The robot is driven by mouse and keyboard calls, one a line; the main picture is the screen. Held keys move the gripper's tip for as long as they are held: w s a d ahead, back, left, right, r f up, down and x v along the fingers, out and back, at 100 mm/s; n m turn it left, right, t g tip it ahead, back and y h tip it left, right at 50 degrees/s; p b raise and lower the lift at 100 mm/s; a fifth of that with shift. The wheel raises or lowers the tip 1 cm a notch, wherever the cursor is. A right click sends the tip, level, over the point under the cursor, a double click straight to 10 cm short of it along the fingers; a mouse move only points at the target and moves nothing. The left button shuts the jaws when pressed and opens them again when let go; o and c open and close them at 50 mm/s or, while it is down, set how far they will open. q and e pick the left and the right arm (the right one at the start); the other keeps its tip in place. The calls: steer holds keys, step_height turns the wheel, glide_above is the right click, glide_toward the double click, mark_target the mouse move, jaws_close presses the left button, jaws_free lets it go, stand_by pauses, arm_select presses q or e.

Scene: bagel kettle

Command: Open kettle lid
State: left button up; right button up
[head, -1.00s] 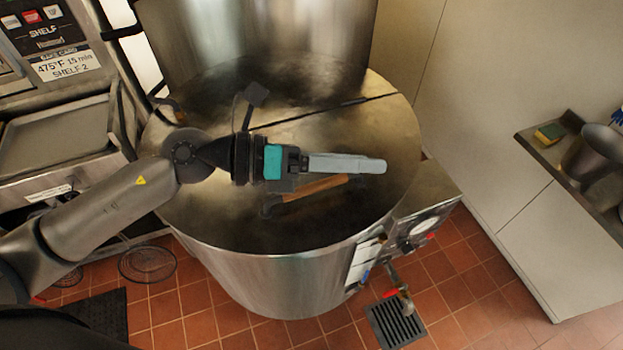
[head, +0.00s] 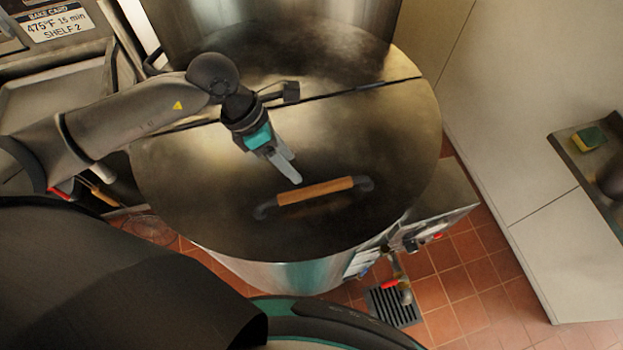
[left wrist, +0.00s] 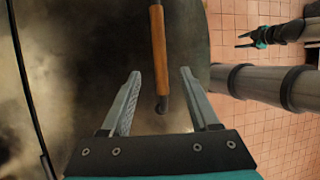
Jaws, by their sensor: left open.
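The kettle lid (head: 215,195) lies flat and closed on the front half of the large steel kettle (head: 285,272). Its wooden bar handle (head: 315,191) sits on dark end mounts. My left gripper (head: 290,170) is open and empty, pointing down just behind the handle in the head view. In the left wrist view the handle (left wrist: 159,45) runs lengthwise between the open fingers (left wrist: 160,75), with its dark end mount nearer the gripper base. No contact with the handle shows. My right gripper (left wrist: 243,40) shows small at the upper right of the left wrist view, its two fingers apart.
A control box with a gauge (head: 435,210) is at the kettle's right front. A counter with a sponge (head: 588,138) is at far right. Red tiled floor (head: 465,255) lies between them.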

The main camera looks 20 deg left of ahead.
mark_target(312, 188)
arm_select(q)
steer(key=x, duration=0.9)
steer(key=shift+d+f+p, duration=0.2)
steer(key=shift+f+p, duration=0.1)
steer(key=shift+f, duration=0.3)
arm_select(e)
steer(key=shift+w+a+r, duration=0.1)
steer(key=shift+w+r, duration=0.15)
steer(key=shift+w, duration=0.3)
steer(key=shift+w+r, duration=0.2)
steer(key=shift+w, duration=0.35)
arm_select(q)
steer(key=shift+c, duration=0.4)
jaws_close()
steer(key=shift+w, duration=0.1)
